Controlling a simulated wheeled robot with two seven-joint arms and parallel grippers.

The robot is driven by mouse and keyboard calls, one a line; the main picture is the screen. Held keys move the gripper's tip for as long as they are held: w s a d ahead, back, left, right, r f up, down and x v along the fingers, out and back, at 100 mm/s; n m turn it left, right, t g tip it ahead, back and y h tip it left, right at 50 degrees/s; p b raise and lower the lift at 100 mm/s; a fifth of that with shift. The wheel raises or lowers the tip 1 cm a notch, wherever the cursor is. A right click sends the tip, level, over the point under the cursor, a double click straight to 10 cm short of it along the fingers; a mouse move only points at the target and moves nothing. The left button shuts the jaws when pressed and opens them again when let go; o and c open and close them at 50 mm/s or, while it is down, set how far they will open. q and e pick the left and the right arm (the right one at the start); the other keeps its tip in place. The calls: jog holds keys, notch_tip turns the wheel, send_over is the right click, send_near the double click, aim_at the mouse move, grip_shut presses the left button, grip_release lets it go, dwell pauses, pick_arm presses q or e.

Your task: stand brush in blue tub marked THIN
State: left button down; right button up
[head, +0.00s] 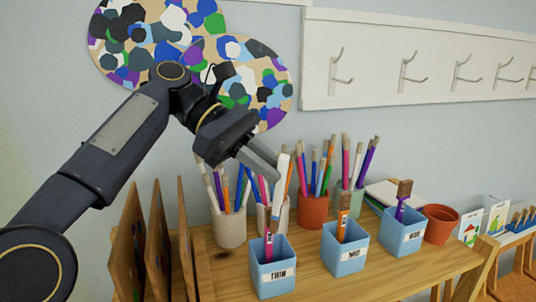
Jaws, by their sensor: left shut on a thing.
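My left gripper (275,164) reaches in from the left above the pots. It is shut on a slim whitish brush (280,190) that hangs roughly upright, its lower end in front of the pots. Its tip is hard to tell from the brushes behind. The blue tub marked THIN (272,281) stands near the front edge of the wooden table, below the gripper, with a pink-handled brush (268,245) in it. The held brush is above and behind this tub, apart from it. My right gripper is not in view.
Two more labelled blue tubs, one with an orange brush (345,263) and one with a purple brush (403,245), stand to the right. Pots full of brushes (229,230) stand behind. Wooden boards (160,235) rise at left. A terracotta pot (440,224) stands at right.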

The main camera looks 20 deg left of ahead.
aim_at(274, 196)
pick_arm(q)
jog(key=shift+w+a+f+b, duration=0.1)
jog(key=shift+w+f+b, duration=0.1)
jog(key=shift+f, duration=0.4)
jog(key=shift+w+a+f+b, duration=0.15)
jog(key=shift+f, duration=0.4)
jog(key=shift+w+a+f+b, duration=0.1)
jog(key=shift+w+f+b, duration=0.1)
jog(key=shift+f, duration=0.4)
jog(key=shift+s+f+b, duration=0.1)
jog(key=shift+f+b, duration=0.4)
jog(key=shift+f, duration=0.2)
jog(key=shift+s+d+f+b, duration=0.2)
jog(key=shift+f+b, duration=0.3)
jog(key=shift+f, duration=0.25)
jog(key=shift+s+d+f+b, duration=0.15)
jog(key=shift+f+b, duration=0.35)
jog(key=shift+f, duration=0.25)
jog(key=shift+a, duration=0.1)
jog(key=c, duration=1.4)
grip_release()
jog(key=shift+o, duration=0.2)
